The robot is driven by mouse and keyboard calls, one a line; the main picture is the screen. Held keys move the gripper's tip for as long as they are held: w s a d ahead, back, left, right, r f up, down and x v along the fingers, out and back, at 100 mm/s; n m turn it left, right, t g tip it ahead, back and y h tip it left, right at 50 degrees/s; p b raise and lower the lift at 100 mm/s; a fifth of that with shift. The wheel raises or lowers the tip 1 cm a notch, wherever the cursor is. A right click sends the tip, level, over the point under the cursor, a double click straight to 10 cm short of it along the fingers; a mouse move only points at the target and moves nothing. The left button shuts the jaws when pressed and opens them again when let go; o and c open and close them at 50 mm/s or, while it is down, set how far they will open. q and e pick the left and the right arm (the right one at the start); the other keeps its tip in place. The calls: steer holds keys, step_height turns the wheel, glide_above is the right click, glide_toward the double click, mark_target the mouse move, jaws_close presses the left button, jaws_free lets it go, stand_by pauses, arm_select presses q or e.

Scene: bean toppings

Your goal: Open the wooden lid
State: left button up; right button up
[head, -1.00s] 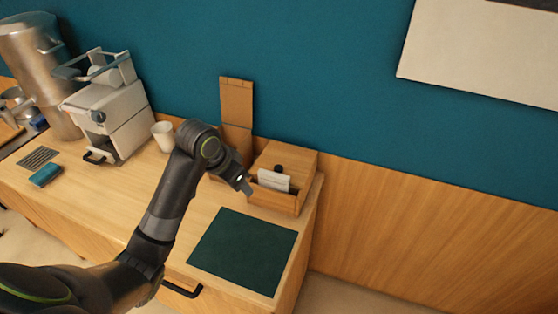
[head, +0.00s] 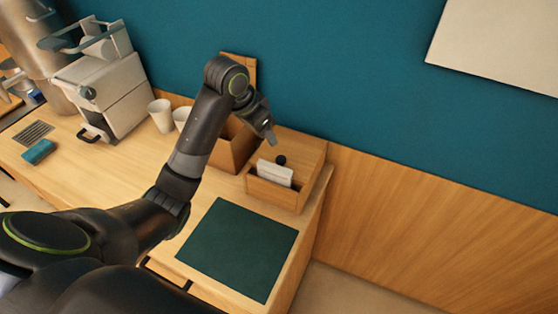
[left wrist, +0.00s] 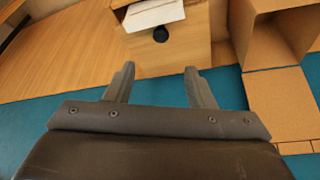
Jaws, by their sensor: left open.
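The wooden lid (head: 302,148) lies shut on a small wooden box (head: 272,193) at the right end of the counter. Its round black knob (head: 281,160) also shows in the left wrist view (left wrist: 160,34). My left gripper (head: 270,136) is above the back part of the lid, apart from the knob. In the left wrist view the open, empty fingers (left wrist: 160,72) point toward the lid, with the knob ahead between them. My right gripper is not in view.
White cards (head: 275,172) stand in the box's front slot. Left of it is a taller wooden box (head: 231,150), its open inside seen in the left wrist view (left wrist: 285,38). White cups (head: 161,115) and a machine (head: 100,90) stand farther left. A dark green mat (head: 238,250) lies in front.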

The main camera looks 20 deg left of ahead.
arm_select(q)
steer(key=b, duration=0.5)
glide_toward(281, 158)
steer(key=shift+b+x, duration=0.9)
steer(key=shift+x, duration=3.25)
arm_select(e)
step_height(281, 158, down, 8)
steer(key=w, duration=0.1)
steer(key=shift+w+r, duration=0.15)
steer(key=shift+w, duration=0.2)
arm_select(q)
steer(key=shift+s, duration=0.1)
jaws_close()
